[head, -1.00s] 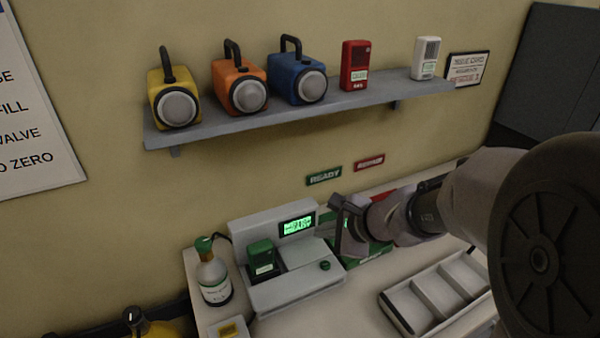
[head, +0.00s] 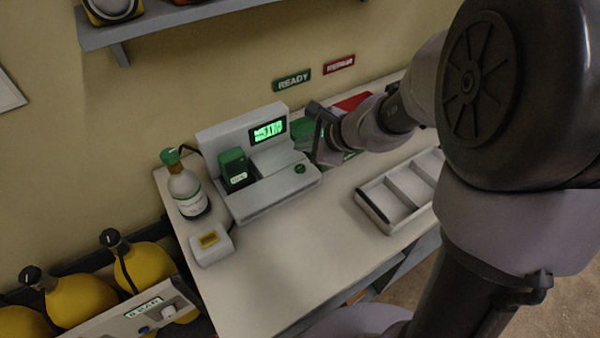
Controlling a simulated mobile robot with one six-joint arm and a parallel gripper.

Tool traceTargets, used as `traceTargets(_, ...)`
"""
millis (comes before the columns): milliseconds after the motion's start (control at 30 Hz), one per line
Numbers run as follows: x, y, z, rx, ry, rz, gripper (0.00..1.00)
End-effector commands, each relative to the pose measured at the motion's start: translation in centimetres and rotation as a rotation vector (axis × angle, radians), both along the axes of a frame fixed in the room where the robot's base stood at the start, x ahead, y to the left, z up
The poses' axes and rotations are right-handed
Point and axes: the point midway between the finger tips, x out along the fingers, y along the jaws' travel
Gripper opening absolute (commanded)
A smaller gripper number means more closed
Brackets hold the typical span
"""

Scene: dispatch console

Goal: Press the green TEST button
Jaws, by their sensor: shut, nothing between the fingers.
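The green TEST button (head: 300,168) is a small dark green round knob on the right front of a grey console (head: 265,205). The console stands on the table and has a lit green screen (head: 269,131); its text is too blurred to read. A green device (head: 234,168) sits in the console's left slot. My gripper (head: 318,135) is shut and empty. In the picture it is just above and to the right of the button, apart from it. Its exact height over the table is hard to tell.
A bottle with a green cap (head: 187,187) and a small box with a yellow top (head: 211,243) stand left of the console. A divided tray (head: 372,211) lies to the right. Green and red READY (head: 292,79) and second (head: 339,64) signs hang behind. The front tabletop (head: 285,260) is clear.

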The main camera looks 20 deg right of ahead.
Motion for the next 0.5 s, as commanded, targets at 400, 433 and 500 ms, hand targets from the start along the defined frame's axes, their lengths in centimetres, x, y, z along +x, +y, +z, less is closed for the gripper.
traceTargets(400,0.0,0.0,-4.6,0.0,-0.001,-0.001,0.0)
traceTargets(433,0.0,0.0,-4.6,0.0,-0.001,-0.001,0.0)
traceTargets(500,0.0,0.0,-4.4,0.0,-0.001,-0.001,0.0)
